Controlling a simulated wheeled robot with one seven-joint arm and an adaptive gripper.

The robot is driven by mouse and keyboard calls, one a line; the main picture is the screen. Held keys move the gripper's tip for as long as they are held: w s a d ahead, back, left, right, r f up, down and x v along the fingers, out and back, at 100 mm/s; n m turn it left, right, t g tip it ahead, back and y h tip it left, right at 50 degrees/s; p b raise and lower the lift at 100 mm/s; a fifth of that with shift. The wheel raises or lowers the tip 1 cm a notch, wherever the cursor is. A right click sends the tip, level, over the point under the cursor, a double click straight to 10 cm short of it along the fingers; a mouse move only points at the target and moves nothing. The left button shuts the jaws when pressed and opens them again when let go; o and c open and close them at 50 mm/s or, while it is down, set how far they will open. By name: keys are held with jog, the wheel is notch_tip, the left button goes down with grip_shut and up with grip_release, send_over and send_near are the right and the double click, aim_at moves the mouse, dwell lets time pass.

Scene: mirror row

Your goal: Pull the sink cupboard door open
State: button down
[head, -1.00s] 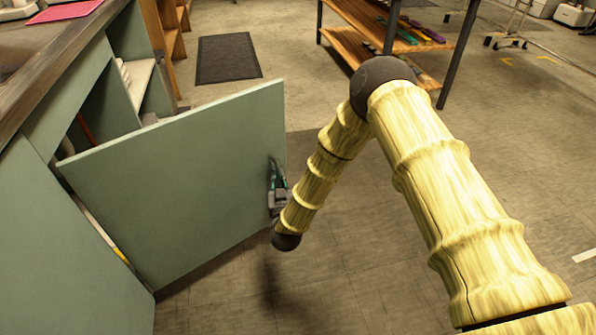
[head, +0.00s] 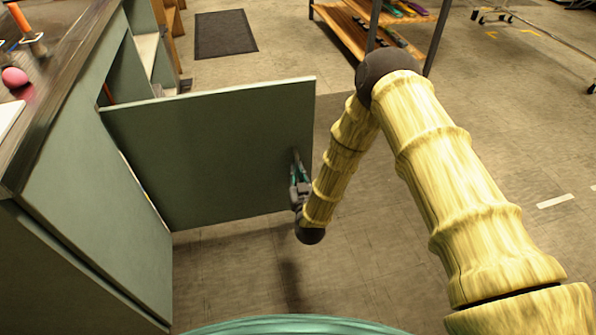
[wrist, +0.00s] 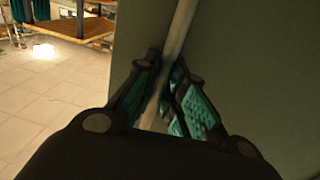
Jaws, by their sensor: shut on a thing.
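The sink cupboard door (head: 215,155) is a flat grey-green panel standing wide open, swung out from the cupboard (head: 95,190) over the floor. My gripper (head: 298,172) is at the door's outer part, near its free edge. In the wrist view my gripper (wrist: 165,95) has its teal-padded fingers on both sides of a pale upright strip, the door's edge or handle; I cannot tell which. It is shut on the door there. The inside of the cupboard is mostly hidden behind the door; an orange-red item (head: 108,93) shows in the gap.
The dark countertop (head: 52,75) runs along the left, with a pink ball (head: 14,77) on it. A wooden shelf rack (head: 350,30) stands at the back. A dark mat (head: 224,34) lies on the floor. The floor right of the door is clear.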

jog(key=shift+s+a, duration=0.25)
jog(key=shift+a, duration=0.15)
jog(key=c, duration=1.8)
grip_release()
jog(key=shift+o, duration=0.2)
jog(key=shift+d, duration=0.2)
jog(key=shift+w+d, duration=0.1)
jog(key=shift+d, duration=0.1)
jog(key=s+d, duration=0.2)
jog(key=s, duration=0.9)
jog(key=shift+s, duration=0.4)
jog(key=shift+d, duration=0.1)
